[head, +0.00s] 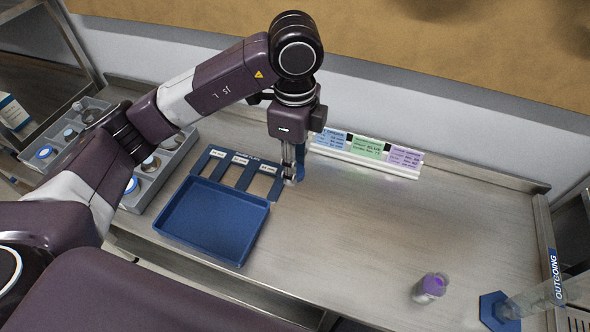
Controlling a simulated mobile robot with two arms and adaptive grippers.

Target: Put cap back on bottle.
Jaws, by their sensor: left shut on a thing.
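A small bottle with purple on it (431,287) stands on the right part of the steel bench, near the front edge. I cannot tell whether its mouth is capped. My left gripper (291,180) points down just right of the blue labelled rack, well to the left of the bottle and farther back. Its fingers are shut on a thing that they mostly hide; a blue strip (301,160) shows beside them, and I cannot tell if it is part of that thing. No loose cap can be made out. My right gripper is out of view.
A blue tray (213,222) adjoins the labelled rack (213,164). A grey bin of bottles (163,175) stands at left. A card holder (365,163) lines the back. A clear tube on a blue hexagonal base (493,311) is at the right. The bench between is clear.

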